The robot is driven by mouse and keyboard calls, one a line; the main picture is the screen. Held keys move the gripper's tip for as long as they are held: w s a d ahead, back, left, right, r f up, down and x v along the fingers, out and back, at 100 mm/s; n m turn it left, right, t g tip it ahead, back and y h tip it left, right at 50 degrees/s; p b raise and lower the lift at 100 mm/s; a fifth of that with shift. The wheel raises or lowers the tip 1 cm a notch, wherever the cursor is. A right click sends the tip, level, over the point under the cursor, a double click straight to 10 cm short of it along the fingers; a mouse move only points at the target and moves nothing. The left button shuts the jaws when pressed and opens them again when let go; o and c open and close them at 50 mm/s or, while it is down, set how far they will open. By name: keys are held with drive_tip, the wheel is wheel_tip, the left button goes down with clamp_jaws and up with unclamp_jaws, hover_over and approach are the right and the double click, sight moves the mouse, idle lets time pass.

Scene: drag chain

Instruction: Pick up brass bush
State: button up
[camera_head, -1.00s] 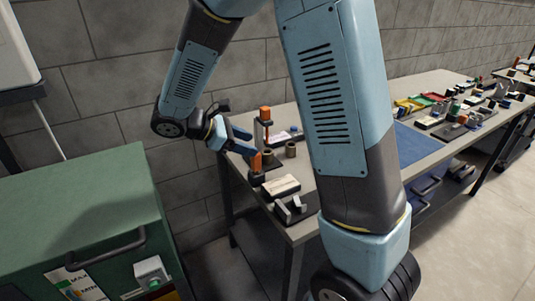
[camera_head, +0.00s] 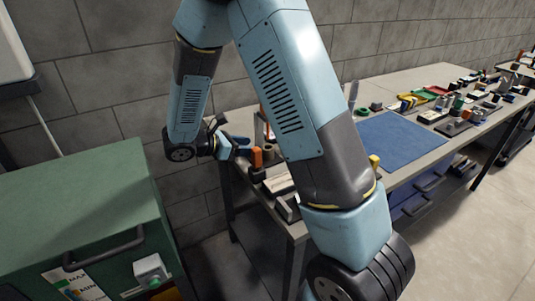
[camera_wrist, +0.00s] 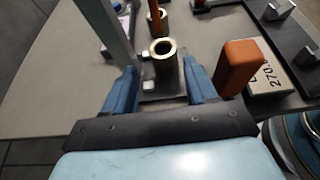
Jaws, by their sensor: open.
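In the wrist view a brass bush (camera_wrist: 163,60), a hollow upright cylinder with a dark bore, stands on a dark plate between and slightly beyond my fingertips. My gripper (camera_wrist: 160,72) is open, with one blue finger on either side of this bush and visible gaps. A second brass-coloured cylinder (camera_wrist: 160,20) stands farther away, with an orange rod (camera_wrist: 154,10) beside or in it; I cannot tell which. In the head view my gripper (camera_head: 242,148) is at the bench's left end, and my arm hides much of that area.
An orange block (camera_wrist: 240,62) stands close to my right finger, beside a labelled box (camera_wrist: 268,78). A grey upright post (camera_wrist: 105,28) rises near the left finger. In the head view, a blue mat (camera_head: 390,145) lies bare; small parts crowd the bench's far end. A green cabinet (camera_head: 75,195) stands left.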

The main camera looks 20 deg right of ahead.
sight(263, 148)
drive_tip(key=shift+x, duration=3.25)
drive_tip(key=shift+s, duration=0.15)
drive_tip(key=c, duration=1.1)
